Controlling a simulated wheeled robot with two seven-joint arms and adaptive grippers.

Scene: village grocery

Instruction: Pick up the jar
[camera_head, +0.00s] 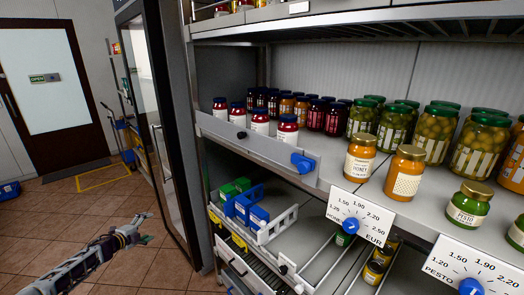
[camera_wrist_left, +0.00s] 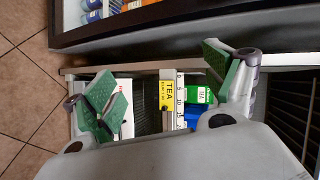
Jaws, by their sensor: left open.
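Several jars stand upright on the shelf (camera_head: 330,170) in the head view. A low green pesto jar (camera_head: 468,205) stands farther right. Red jars with white labels (camera_head: 287,131) line the left part, and large green jars (camera_head: 481,148) stand behind. The task does not single one out. My left gripper (camera_head: 140,230) is in front of the shelf unit at lower left, well away from these jars. Its green-padded fingers (camera_wrist_left: 165,85) are open and empty in the left wrist view.
Below the jars, a rack (camera_head: 270,225) holds green and blue boxes; a green tea box (camera_wrist_left: 198,94) and yellow TEA label (camera_wrist_left: 166,93) show in the wrist view. A dark-framed glass door (camera_head: 160,120) stands left of the shelves. Tiled floor (camera_head: 90,210) is open at left.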

